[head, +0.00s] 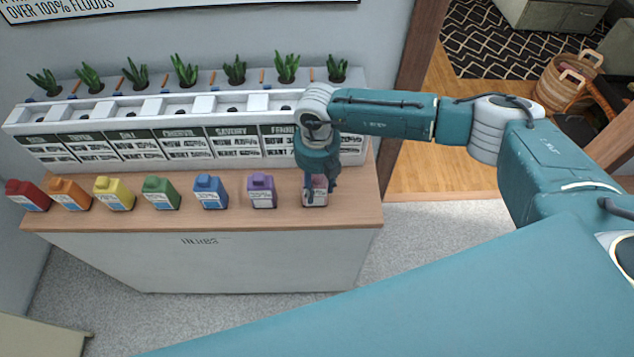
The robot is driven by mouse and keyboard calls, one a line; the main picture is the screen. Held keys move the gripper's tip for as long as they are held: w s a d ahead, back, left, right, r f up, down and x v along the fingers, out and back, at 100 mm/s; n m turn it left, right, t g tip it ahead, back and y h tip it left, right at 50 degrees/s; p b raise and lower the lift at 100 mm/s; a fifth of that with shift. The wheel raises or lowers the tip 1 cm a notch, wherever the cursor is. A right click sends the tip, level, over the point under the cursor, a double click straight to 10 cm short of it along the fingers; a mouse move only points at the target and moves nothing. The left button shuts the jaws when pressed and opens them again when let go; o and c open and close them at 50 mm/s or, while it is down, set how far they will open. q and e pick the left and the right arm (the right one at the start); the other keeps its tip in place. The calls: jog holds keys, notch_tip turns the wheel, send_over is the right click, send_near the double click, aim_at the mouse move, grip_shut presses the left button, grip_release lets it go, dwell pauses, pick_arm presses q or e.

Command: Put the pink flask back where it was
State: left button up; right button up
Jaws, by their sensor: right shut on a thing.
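The pink flask (320,197) stands at the right end of a row of coloured flasks on the wooden counter top (230,218). My right gripper (318,190) comes down over it from above and is shut on it, hiding its upper part. The flask looks upright, with its base at counter level; I cannot tell whether it touches the wood. The purple flask (262,190) is just to its left, with a gap between them. My left gripper is not in view.
Further left stand blue (210,192), green (160,193), yellow (114,194), orange (69,194) and red (27,195) flasks. Behind them is a white planter (170,150) with labels and several plants. The counter's right edge is close to the pink flask.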

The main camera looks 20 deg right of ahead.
jog(key=shift+f, duration=0.2)
jog(key=o, duration=1.3)
jog(key=shift+r, duration=0.1)
jog(key=shift+r, duration=0.1)
jog(key=shift+r, duration=0.2)
notch_tip(320, 180, up, 10)
jog(key=b, duration=0.4)
jog(key=shift+r, duration=0.2)
jog(key=shift+r+b, duration=0.3)
jog(key=shift+r, duration=0.4)
